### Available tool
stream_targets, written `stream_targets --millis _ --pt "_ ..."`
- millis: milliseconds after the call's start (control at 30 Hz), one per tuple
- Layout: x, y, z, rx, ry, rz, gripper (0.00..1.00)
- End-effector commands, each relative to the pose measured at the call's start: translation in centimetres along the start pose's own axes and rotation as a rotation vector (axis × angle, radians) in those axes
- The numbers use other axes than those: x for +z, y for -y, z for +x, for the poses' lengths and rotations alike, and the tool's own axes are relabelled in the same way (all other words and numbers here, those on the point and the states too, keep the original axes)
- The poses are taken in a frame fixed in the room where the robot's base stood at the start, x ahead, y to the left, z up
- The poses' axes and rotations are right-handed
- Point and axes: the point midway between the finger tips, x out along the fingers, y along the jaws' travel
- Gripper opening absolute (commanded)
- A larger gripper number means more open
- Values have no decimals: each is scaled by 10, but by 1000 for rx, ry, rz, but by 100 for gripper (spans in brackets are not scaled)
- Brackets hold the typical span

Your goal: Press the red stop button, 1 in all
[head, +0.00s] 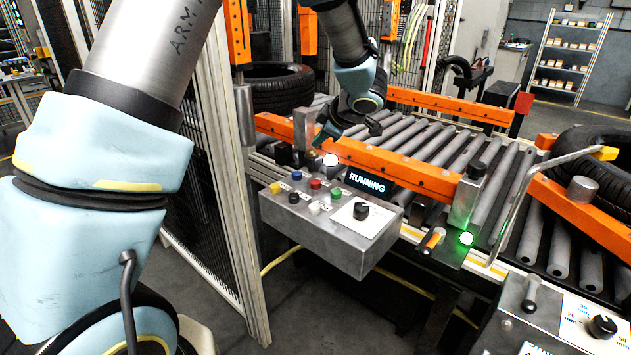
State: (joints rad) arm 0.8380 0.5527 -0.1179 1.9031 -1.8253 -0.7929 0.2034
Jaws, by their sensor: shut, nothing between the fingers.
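A grey metal control box (330,240) stands in the middle of the head view, in front of the conveyor. A small red button (315,184) sits on its top face, between a blue button (297,175) and a green button (335,192). The labels by the buttons are too small to read. My gripper (320,143) is shut and empty, above and behind the box, apart from the red button. Its fingertips are small and dark against the orange rail. A dark display (367,182) behind the box reads RUNNING.
The box also carries yellow, black and white buttons and a black knob (361,211). Behind it runs a roller conveyor (440,150) with orange rails. Tyres lie at the back left (280,88) and right (600,165). A mesh fence (205,190) stands left of the box.

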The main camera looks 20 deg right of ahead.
Motion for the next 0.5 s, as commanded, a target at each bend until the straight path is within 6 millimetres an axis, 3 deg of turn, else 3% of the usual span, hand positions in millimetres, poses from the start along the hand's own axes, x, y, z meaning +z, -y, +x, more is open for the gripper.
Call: stream_targets --millis 500 --pt "6 6 9 2 1 1 0"
